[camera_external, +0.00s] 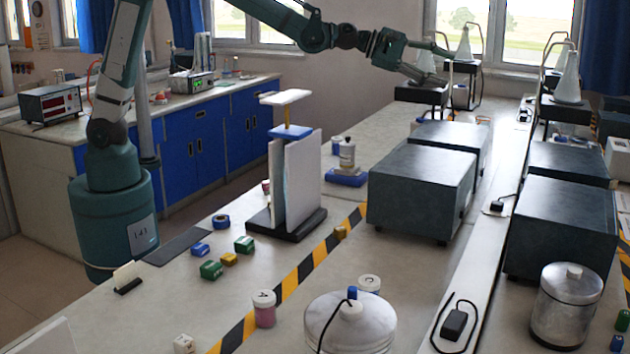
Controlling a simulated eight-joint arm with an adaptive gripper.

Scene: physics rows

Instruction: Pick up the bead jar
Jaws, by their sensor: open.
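A small jar with a white lid and pink contents (264,309) stands upright on the bench at the front, beside the yellow-black tape. A second white-lidded jar (369,286) stands behind the large round white vessel, partly hidden by it. I cannot tell for certain which is the bead jar. My gripper (443,66) is open and empty, high at the back over the far end of the bench, near the flasks on stands. It is far from both jars and touches neither.
Large dark boxes (421,193) fill the bench's right middle. White upright panels on a black base (287,220) stand left of the tape. The round white vessel (350,325) is at the front. Small green blocks (211,270) lie at left. A white bottle (347,154) stands on a blue base.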

